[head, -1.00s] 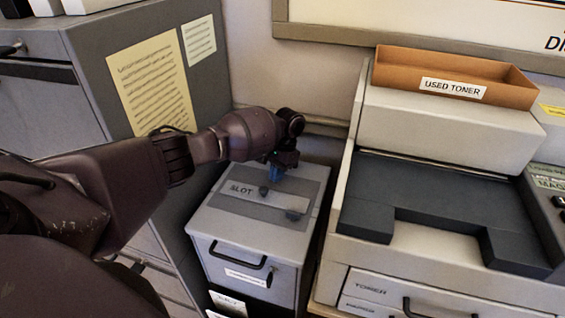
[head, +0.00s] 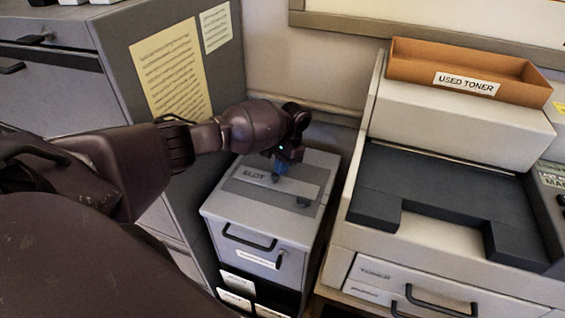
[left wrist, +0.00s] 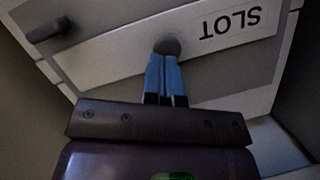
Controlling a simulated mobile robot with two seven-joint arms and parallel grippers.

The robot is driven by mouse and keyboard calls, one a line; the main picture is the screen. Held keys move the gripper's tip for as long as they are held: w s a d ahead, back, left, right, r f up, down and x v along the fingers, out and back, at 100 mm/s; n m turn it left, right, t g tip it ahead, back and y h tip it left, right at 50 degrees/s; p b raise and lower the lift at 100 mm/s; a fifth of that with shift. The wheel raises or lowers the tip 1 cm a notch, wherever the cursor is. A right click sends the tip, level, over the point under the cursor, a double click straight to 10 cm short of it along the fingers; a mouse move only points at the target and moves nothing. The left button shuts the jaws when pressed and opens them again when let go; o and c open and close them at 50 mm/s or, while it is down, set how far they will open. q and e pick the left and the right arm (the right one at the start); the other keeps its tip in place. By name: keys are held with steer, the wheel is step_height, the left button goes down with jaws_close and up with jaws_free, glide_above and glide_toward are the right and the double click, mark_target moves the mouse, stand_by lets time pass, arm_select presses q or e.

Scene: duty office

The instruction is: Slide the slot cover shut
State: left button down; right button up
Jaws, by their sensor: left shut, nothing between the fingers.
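The slot cover (head: 291,186) is a light grey strip on top of a small grey cabinet, with the word SLOT near one end. It also shows in the left wrist view (left wrist: 108,66). A round dark knob (left wrist: 167,46) stands on the strip beside the lettering. My left gripper (left wrist: 166,74) has its blue fingers together, with tips right at the knob; whether they touch it I cannot tell. In the head view my left gripper (head: 281,168) is over the cabinet top, just behind the knob. My right gripper is not in view.
A dark stub (head: 303,201) stands near the strip's right end. The cabinet (head: 212,214) has a drawer with a black handle. A tall filing cabinet (head: 120,80) stands left. A printer (head: 450,140) stands right, carrying an orange USED TONER tray (head: 420,71).

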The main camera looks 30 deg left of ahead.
mark_target(287, 178)
arm_select(q)
steer(key=shift+s+d+r+p, duration=0.1)
steer(key=shift+s+r+p, duration=0.05)
steer(key=shift+s+p, duration=0.45)
steer(key=shift+s, duration=0.15)
steer(key=shift+f, duration=0.25)
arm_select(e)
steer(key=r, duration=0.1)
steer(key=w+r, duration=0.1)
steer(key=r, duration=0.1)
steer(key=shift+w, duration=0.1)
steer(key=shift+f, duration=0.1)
arm_select(q)
steer(key=shift+r, duration=0.4)
steer(key=v, duration=1)
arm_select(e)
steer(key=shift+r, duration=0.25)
